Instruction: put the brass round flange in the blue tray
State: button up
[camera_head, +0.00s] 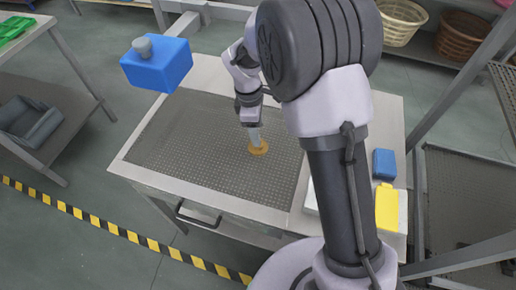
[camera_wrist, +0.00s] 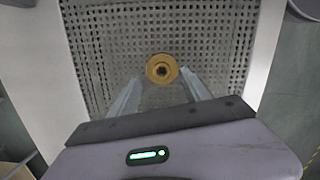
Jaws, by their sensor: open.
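The brass round flange (camera_head: 259,149) lies on the perforated grey surface of the tank table (camera_head: 190,150). I cannot make out a blue tray for certain; a blue box-like thing (camera_head: 158,68) with a grey knob shows at the upper left.
A blue block (camera_head: 384,163) and a yellow piece (camera_head: 388,207) sit at the table's right side. A grey bin (camera_head: 30,122) is on a rack at the left. Baskets (camera_head: 400,20) stand on a shelf behind. The perforated surface around the flange is clear.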

notch_tip(320, 180, down, 6)
jog(key=b, duration=0.3)
jog(key=shift+s+r, duration=0.15)
jog(key=shift+r, duration=0.2)
grip_shut()
